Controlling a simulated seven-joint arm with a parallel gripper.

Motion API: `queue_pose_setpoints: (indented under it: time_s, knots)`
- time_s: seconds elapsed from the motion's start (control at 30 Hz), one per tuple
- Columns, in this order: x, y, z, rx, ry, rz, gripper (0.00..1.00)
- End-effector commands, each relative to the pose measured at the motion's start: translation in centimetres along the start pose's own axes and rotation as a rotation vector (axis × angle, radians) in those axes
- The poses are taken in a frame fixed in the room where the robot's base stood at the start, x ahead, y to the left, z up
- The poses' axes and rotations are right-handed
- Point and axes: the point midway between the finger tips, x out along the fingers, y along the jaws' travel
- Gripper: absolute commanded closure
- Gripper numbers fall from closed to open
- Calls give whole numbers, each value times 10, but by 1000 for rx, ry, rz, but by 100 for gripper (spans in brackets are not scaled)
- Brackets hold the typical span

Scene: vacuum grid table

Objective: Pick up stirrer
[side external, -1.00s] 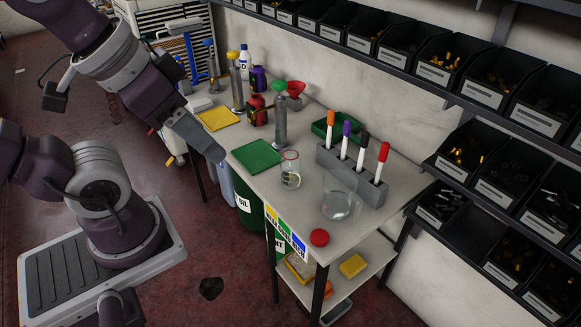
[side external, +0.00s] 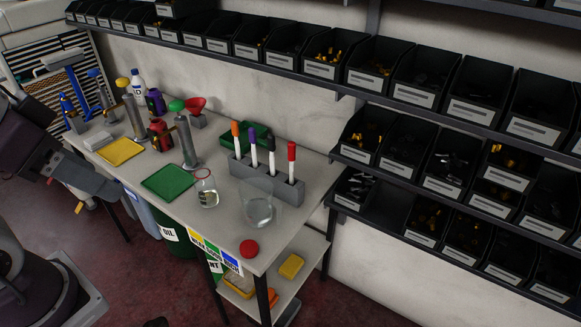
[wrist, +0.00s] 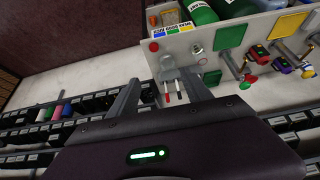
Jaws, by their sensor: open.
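I cannot make out a clearly recognisable stirrer. A clear flask with a red rim (side external: 206,192) stands on the pale table (side external: 222,232), with something small and unclear in its bottom. A larger clear beaker (side external: 258,208) stands to its right, and it also shows in the wrist view (wrist: 168,66). A grey rack (side external: 265,182) behind them holds orange, purple, black and red-topped sticks upright. In the wrist view my gripper (wrist: 162,78) is open, with nothing seen between its fingers. In the side view my arm is at the left edge, apart from these things.
A green mat (side external: 168,182), a yellow mat (side external: 120,152) and metal cylinders with coloured tops (side external: 187,145) are on the table's left part. A red round piece (side external: 249,247) lies near the front corner. Shelves of black bins (side external: 440,178) line the wall at right.

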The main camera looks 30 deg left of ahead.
Motion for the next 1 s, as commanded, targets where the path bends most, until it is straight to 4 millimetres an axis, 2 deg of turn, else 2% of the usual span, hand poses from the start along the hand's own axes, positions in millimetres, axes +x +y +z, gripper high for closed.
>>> queue_pose_setpoints:
  time_s: [0.27,0.3,0.37,0.67,0.77,0.87,0.9,0.97,1.0]
  knots:
    - [0,0,0,0,0,0,42]
    - [0,0,0,0,0,0,44]
    - [0,0,0,0,0,0,55]
    - [0,0,-3,-1,-1,1,55]
    - [4,1,-34,-17,-15,7,55]
    - [26,2,-99,-51,-38,12,55]
    - [42,3,-128,-66,-45,11,55]
    - [74,5,-167,-87,-56,6,55]
    - [98,6,-190,-100,-63,1,55]
